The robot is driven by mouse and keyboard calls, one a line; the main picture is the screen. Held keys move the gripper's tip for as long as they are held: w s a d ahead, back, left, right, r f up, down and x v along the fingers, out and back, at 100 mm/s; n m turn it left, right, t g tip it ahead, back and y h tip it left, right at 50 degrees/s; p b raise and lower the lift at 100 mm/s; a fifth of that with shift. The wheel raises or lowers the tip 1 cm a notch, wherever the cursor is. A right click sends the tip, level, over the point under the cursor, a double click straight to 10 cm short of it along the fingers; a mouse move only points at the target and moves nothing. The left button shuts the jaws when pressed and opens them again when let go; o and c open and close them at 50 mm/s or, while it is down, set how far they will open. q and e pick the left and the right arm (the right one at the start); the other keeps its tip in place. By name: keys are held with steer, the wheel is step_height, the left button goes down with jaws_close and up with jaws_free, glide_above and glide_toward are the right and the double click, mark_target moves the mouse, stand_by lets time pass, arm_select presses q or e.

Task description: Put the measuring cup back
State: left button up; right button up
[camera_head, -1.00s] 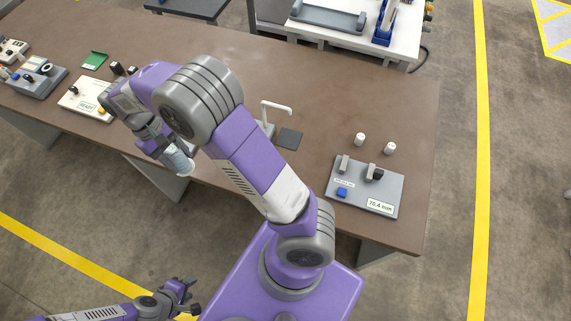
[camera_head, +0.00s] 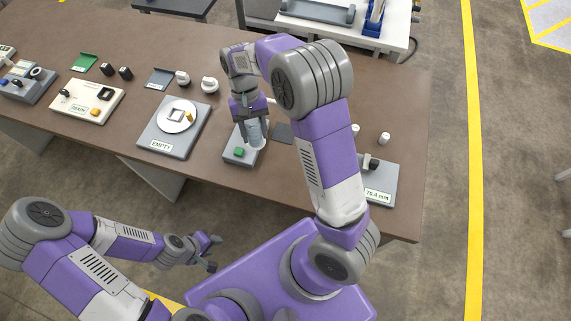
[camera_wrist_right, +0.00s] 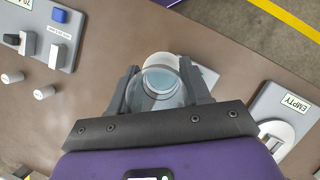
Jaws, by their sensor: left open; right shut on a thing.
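The measuring cup (camera_head: 256,134) is a clear, pale-blue cylinder held in my right gripper (camera_head: 250,117). In the wrist view the cup (camera_wrist_right: 163,84) sits between the two fingers of the right gripper (camera_wrist_right: 160,92), its round opening facing the camera. In the head view it overlaps the small grey station with a green button (camera_head: 239,153). I cannot tell whether its base touches that station. My left gripper (camera_head: 214,253) is open and empty, in front of the table and away from the objects.
A dark grey square pad (camera_head: 281,133) lies just right of the cup. The scale marked EMPTY (camera_head: 160,133) stands to the left and also shows in the wrist view (camera_wrist_right: 265,103). The station reading 70.4 mm (camera_head: 382,186) is to the right, partly hidden by my right arm.

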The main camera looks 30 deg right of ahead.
steer(key=s+d+f+m+t+y, duration=0.1)
steer(key=f+m+t, duration=0.1)
steer(key=f+m, duration=0.2)
steer(key=s+d+f+m+t+y+b, duration=0.1)
steer(key=s+d+f+m+t, duration=0.1)
steer(key=f+m, duration=0.3)
steer(key=s+d+f+m+t+b, duration=0.1)
steer(key=f+m, duration=0.4)
steer(key=m, duration=0.6)
steer(key=shift+s+d+t+y, duration=0.15)
steer(key=shift+d+t+y, duration=0.3)
steer(key=shift+t, duration=0.25)
steer(key=shift+f, duration=0.15)
steer(key=o, duration=1.2)
